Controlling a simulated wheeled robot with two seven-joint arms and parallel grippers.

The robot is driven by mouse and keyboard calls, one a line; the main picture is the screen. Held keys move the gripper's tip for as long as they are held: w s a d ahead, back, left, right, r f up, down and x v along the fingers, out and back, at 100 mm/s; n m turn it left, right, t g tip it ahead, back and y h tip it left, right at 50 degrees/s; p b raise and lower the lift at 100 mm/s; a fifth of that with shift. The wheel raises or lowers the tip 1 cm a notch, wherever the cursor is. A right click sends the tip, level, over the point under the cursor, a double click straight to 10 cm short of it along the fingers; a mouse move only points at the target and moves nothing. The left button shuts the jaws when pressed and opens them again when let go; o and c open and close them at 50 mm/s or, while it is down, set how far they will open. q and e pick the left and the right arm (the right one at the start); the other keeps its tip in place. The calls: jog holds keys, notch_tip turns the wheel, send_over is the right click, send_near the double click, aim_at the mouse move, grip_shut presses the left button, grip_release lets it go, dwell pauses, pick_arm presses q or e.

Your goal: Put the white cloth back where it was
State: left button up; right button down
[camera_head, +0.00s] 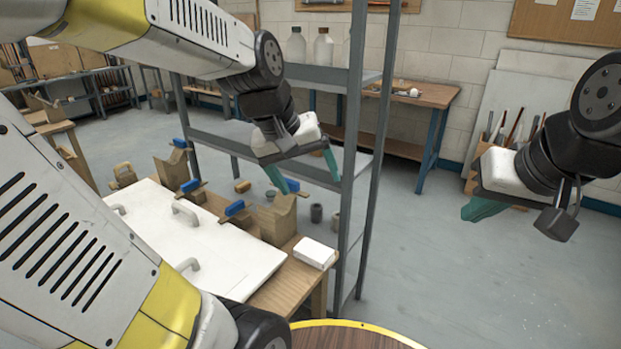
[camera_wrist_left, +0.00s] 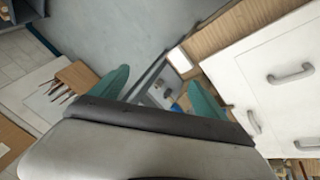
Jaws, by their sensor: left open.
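A small white folded block (camera_head: 315,253), likely the white cloth, lies at the near right corner of the wooden workbench (camera_head: 283,291), beside a large white panel. It also shows in the left wrist view (camera_wrist_left: 179,60), at the bench edge. My left gripper (camera_head: 304,172) is open and empty, in front of the grey metal shelf rack, above and apart from the white block. Its teal fingers are spread in the left wrist view (camera_wrist_left: 160,92). My right gripper (camera_head: 486,208) hangs in the air at the right. Its finger opening is not clear.
The white panel (camera_head: 213,248) with grey handles covers much of the bench. Blue-handled clamps (camera_head: 236,209) and wooden blocks stand along its back edge. The rack's upright (camera_head: 350,150) rises close beside my left gripper. Open floor (camera_head: 450,270) lies at the right.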

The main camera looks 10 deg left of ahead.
pick_arm(q)
jog(key=s+r+m+t, duration=0.1)
jog(key=s+r+m, duration=0.1)
jog(key=s, duration=0.5)
jog(key=shift+r+m+t, duration=0.2)
jog(key=shift+m+t, duration=0.1)
jog(key=shift+m, duration=0.6)
jog(key=shift+s, duration=0.1)
